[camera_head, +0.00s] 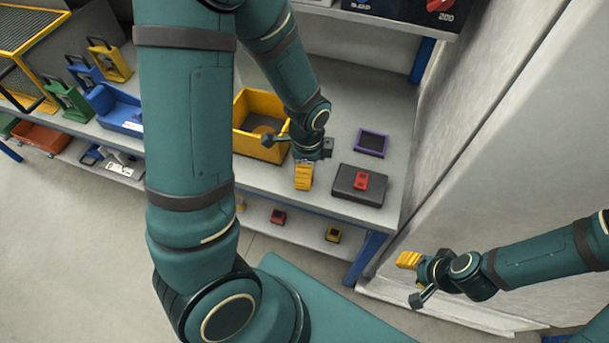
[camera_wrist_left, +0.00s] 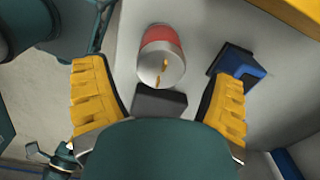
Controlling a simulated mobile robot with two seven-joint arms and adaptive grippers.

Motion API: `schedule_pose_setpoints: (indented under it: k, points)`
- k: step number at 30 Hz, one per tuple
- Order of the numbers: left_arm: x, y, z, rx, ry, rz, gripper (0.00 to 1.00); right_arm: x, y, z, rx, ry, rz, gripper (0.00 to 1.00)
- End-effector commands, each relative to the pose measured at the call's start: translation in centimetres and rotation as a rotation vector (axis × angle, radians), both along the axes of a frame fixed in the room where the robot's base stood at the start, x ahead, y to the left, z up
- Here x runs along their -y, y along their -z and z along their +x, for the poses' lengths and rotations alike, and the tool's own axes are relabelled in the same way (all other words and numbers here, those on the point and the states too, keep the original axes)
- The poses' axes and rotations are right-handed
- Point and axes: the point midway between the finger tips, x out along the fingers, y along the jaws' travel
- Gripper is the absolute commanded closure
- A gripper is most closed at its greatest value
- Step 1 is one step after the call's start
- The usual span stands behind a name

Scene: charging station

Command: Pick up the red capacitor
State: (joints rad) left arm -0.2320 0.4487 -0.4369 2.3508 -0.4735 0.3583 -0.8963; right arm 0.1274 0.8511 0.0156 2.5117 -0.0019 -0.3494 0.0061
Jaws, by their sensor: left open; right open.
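In the left wrist view, a can with a red side and a silver end with small yellow terminals, which looks like the red capacitor (camera_wrist_left: 160,45), is framed between the yellow fingers of my left gripper (camera_wrist_left: 158,78). The fingers are wide apart and not closed on it. In the head view my left gripper (camera_head: 303,174) is over the front of the bench, right of the yellow bin; I cannot make out the capacitor there. My right gripper (camera_head: 408,260) is off the bench at the lower right, open with nothing seen in it.
A yellow bin (camera_head: 244,143) stands left of my left gripper. To its right are a dark box (camera_head: 345,182) with a red device (camera_head: 361,181) on it and a purple-rimmed tray (camera_head: 371,142). In the wrist view, a dark block (camera_wrist_left: 160,103) and a blue piece (camera_wrist_left: 240,64) are near the can.

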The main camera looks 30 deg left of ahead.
Motion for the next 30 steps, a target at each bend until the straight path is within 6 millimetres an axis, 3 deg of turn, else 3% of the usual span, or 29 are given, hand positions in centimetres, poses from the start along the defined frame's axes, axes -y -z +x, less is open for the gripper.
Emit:
schedule_pose_setpoints:
  k: [3, 8, 18, 24, 25, 30]
  points:
    - [-0.4, 2.1, -0.3, -0.005, -0.001, 0.001, 0.16, 0.0, 0.8, -0.1, -0.002, -0.002, 0.0, 0.53]
    - [-0.5, 4.0, -0.3, -0.002, -0.002, 0.0, 0.16, 0.0, 1.4, 0.0, 0.001, -0.002, 0.0, 0.53]
    - [-0.5, 4.4, -0.3, 0.0, -0.001, 0.0, 0.16, 0.0, 1.4, 0.1, 0.003, -0.001, 0.0, 0.53]
    - [-0.5, 4.4, -0.3, 0.0, -0.001, 0.0, 0.86, 0.0, 1.4, 0.1, 0.003, -0.001, 0.0, 0.53]
    - [-0.5, 4.4, -0.3, 0.0, -0.001, 0.0, 0.94, 0.0, 1.4, 0.1, 0.003, -0.001, 0.0, 0.53]
    - [-0.5, 4.4, -0.3, 0.0, -0.001, 0.0, 0.94, 0.0, 1.4, 0.1, 0.003, -0.001, 0.0, 0.53]
